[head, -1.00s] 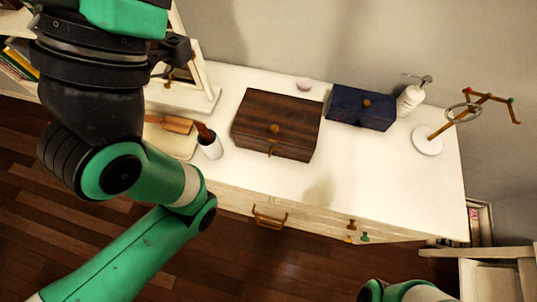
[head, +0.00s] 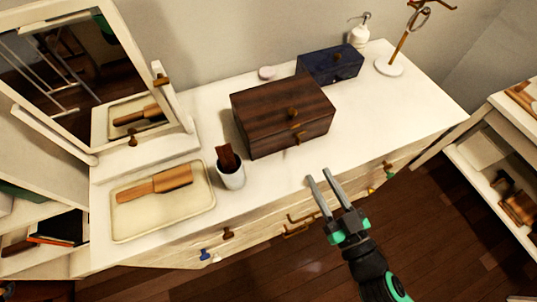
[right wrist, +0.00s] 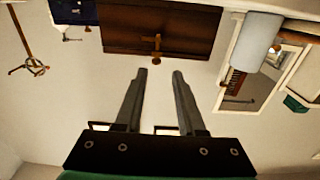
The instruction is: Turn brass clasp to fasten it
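A dark brown wooden box (head: 262,117) stands closed on the white dresser. The brass fitting also shows in the right wrist view (right wrist: 157,48), straight ahead of the fingers; I cannot tell how the clasp is turned. My right gripper (head: 318,175) is open and empty, in front of the box near the dresser's front edge, apart from the clasp. It also shows in the right wrist view (right wrist: 160,74). My left gripper is not in view.
A navy box (head: 330,63), soap dispenser (head: 359,34) and ring stand (head: 389,66) are behind and right. A white cup (head: 231,176) with a brown item stands left of the box, beside a tray (head: 190,221) holding a wooden brush. A mirror (head: 80,60) is at left.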

